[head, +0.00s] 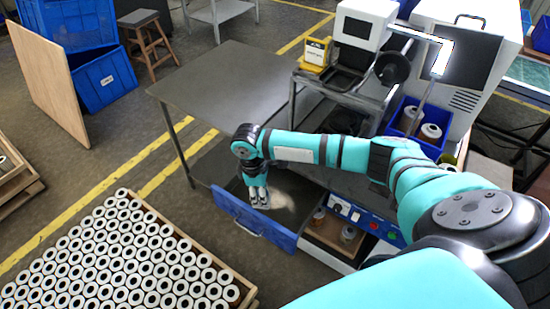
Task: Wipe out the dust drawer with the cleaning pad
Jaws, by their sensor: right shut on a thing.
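The dust drawer (240,216), with a blue front and a silver handle, is pulled out below the grey metal table. A pale patch of dust (292,200) shows on its floor. My right gripper (259,197) points down into the drawer, close behind the blue front. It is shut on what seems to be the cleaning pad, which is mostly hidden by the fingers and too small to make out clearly. My left gripper is not in view.
A crate of white ring-ended cartridges (120,250) stands at the lower left, near the drawer. The grey table (220,85) has a clear top. A blue bin (404,110) with cartridges stands by the white machine (465,60). An open compartment (335,235) lies right of the drawer.

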